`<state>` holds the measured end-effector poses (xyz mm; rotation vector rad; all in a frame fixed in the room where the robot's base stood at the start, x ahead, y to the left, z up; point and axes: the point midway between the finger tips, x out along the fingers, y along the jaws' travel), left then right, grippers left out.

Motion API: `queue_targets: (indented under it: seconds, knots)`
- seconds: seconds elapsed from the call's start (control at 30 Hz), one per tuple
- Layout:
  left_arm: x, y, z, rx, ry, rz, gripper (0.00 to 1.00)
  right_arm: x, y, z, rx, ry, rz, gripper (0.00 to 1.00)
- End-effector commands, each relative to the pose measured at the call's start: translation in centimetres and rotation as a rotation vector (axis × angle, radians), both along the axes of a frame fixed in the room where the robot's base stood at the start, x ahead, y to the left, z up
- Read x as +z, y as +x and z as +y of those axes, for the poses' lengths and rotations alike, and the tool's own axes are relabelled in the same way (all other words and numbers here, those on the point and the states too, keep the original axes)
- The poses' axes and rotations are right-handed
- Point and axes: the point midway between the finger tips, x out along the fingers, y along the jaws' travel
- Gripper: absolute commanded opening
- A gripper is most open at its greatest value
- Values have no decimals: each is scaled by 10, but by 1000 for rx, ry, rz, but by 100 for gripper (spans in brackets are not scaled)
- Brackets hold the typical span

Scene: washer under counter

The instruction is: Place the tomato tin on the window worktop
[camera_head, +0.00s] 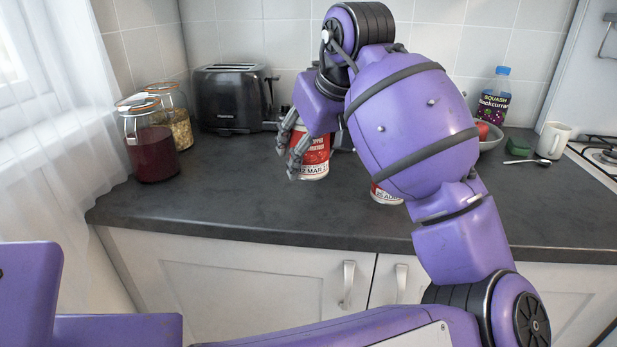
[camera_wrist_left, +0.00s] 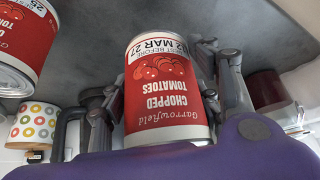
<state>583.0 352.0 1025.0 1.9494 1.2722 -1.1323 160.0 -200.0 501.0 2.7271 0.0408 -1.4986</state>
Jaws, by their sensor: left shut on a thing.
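A red and white tomato tin (camera_head: 314,160) is upright in my left gripper (camera_head: 297,150), at the dark worktop (camera_head: 240,205) in front of the toaster. In the left wrist view the same tin (camera_wrist_left: 166,100) appears upside down between the two fingers of the gripper (camera_wrist_left: 166,85), which are shut on its sides. I cannot tell whether its base touches the worktop. A second chopped-tomatoes tin (camera_head: 385,194) stands to the right, partly hidden by my arm; it also shows in the left wrist view (camera_wrist_left: 25,45). My right gripper is not in view.
A black toaster (camera_head: 234,98) stands behind. A dark red jar (camera_head: 150,145) and a pasta jar (camera_head: 175,120) stand by the window curtain. A ringed mug (camera_wrist_left: 33,125) shows in the wrist view. A squash bottle (camera_head: 494,97) and white mug (camera_head: 552,140) are right. The left front worktop is clear.

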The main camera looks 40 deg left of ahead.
Motion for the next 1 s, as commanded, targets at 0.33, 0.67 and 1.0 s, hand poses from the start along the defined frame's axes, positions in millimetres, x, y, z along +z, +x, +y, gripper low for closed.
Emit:
queue_targets:
  seconds: [0.33,0.67,1.0]
  knots:
    - [-30,20,17,-1,3,-2,14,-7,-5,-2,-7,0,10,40]
    - [-69,25,20,0,1,-2,14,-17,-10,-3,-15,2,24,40]
    - [-70,24,21,0,2,-2,14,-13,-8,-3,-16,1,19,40]
